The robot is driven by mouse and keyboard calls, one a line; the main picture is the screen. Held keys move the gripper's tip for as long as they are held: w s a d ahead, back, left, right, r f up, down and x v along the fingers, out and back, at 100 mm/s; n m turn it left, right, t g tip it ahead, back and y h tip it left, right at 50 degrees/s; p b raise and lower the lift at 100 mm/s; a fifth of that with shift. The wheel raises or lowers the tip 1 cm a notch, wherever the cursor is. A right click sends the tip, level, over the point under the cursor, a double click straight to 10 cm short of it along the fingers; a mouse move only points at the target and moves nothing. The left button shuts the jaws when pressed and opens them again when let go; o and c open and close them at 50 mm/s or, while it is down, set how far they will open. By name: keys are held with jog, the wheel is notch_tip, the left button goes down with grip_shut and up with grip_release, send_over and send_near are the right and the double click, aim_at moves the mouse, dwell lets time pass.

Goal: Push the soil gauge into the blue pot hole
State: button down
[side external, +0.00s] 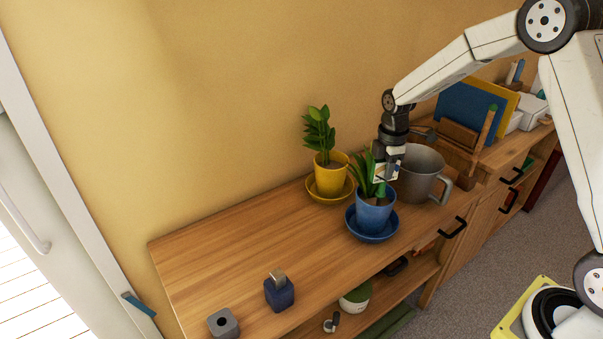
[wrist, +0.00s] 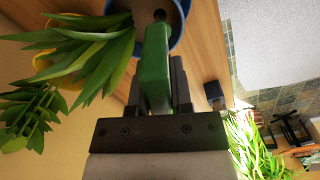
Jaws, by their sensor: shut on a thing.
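My gripper (side external: 385,174) is shut on the green soil gauge (wrist: 155,70), directly above the blue pot (side external: 374,214). In the wrist view the gauge sits between the two dark fingers of my gripper (wrist: 158,88), its far end pointing at the pot. The blue pot's rim (wrist: 182,35) shows at the top of that view, with a small dark hole (wrist: 159,14) in the soil close beyond the gauge's end. I cannot tell whether the tip is inside the hole. The pot holds a leafy plant (wrist: 95,50) and stands on a blue saucer (side external: 372,238).
A yellow pot (side external: 331,180) with a plant stands behind to the left. A large grey mug (side external: 421,172) stands close to the right. A dark blue bottle (side external: 280,294) and a grey holder (side external: 223,323) are at the near left. The wooden top (side external: 230,255) between is clear.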

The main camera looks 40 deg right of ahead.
aim_at(384, 182)
jog(key=shift+s+f, duration=0.1)
jog(key=shift+f, duration=2.45)
dwell(3.7)
grip_release()
jog(key=shift+r, duration=0.1)
jog(key=shift+r, duration=0.2)
dwell(0.5)
